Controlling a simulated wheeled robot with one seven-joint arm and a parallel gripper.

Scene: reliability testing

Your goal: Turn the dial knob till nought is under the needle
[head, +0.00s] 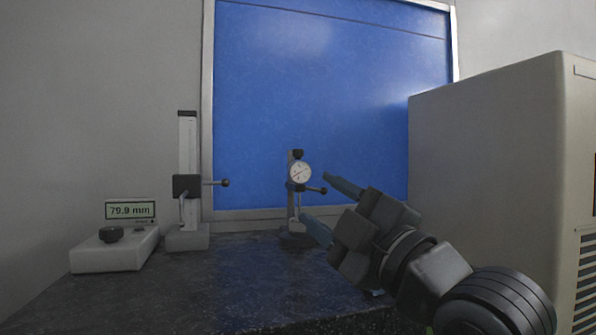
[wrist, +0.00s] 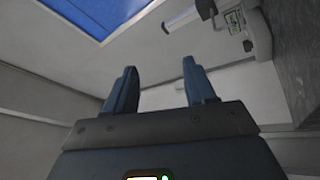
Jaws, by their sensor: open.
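The dial gauge (head: 300,173) has a round white face and sits on a small upright stand on the dark bench. A needle and a reddish mark show on the face, but the numbers are too small to read. A black knob (head: 298,153) tops the stand, and a lever with a dark ball end (head: 323,190) sticks out below the dial. My gripper (head: 317,197) is open, its blue-grey fingers pointing left; in this view they appear just right of the gauge, and I cannot tell the depth gap. In the wrist view my gripper (wrist: 161,82) is empty and the dial is not visible.
A height stand (head: 187,185) with a ball lever and a white readout box (head: 115,250) with a black knob (head: 110,234) stand at left. A large beige cabinet (head: 490,190) is at right. The bench (head: 240,290) front is clear. A blue panel (head: 330,90) is behind.

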